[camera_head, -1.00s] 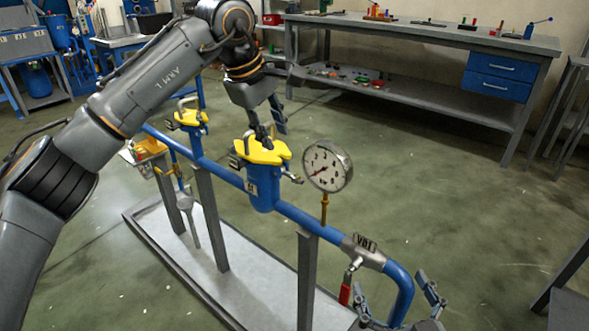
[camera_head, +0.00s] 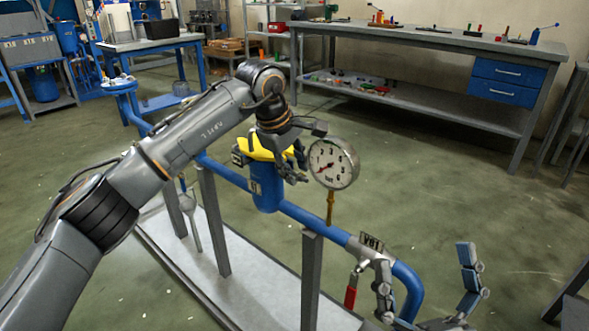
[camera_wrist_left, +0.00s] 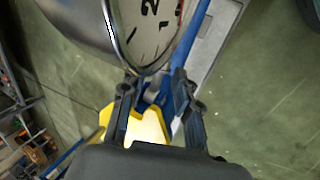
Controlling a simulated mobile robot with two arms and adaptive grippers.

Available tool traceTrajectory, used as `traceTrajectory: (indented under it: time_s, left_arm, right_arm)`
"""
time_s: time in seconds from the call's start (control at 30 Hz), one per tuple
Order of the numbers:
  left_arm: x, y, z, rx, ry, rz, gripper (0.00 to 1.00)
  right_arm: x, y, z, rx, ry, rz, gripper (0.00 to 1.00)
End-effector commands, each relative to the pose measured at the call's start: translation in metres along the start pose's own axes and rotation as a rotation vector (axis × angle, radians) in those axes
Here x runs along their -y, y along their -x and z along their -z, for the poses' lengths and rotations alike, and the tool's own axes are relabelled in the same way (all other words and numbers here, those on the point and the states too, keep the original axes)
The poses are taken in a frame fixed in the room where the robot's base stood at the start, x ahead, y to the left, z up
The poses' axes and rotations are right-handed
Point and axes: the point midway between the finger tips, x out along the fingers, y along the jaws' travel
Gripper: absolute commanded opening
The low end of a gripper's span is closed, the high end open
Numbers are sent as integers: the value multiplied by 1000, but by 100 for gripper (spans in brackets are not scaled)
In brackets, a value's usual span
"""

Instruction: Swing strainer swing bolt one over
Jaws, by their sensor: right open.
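The strainer is a blue vertical body (camera_head: 266,195) in the blue pipe, with a yellow cover (camera_head: 262,148) on top. The cover also shows in the left wrist view (camera_wrist_left: 147,127). One dark swing bolt (camera_head: 238,158) shows at the cover's left side. My left gripper (camera_head: 297,167) is at the cover's right side, partly hiding it. In the left wrist view its fingers (camera_wrist_left: 156,98) stand apart, with a grey bolt-like part (camera_wrist_left: 152,90) between them; contact is unclear. My right gripper (camera_head: 428,290) is open and empty near the pipe's right bend.
A pressure gauge (camera_head: 333,163) stands just right of my left gripper and looms close in the left wrist view (camera_wrist_left: 148,30). A valve with a red handle (camera_head: 351,297) is on the pipe at right. The long workbench (camera_head: 420,38) is at the back, with open floor before it.

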Motion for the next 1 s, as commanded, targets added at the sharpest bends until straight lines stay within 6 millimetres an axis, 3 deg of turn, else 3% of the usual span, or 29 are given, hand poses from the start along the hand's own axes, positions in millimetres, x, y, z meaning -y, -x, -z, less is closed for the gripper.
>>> traceTrajectory:
  time_s: [0.23,0.4,0.6,1.0]
  left_arm:
    - [0,0,0,0,0,0,31]
    - [0,0,0,0,0,0,0]
    - [0,0,0,2,1,0,0]
    - [-2,4,3,69,28,0,0]
  right_arm:
    - [0,0,1,-4,0,0,100]
    - [0,0,0,-3,0,0,100]
    - [0,-1,0,3,0,0,100]
    - [-10,13,-71,430,19,-19,100]
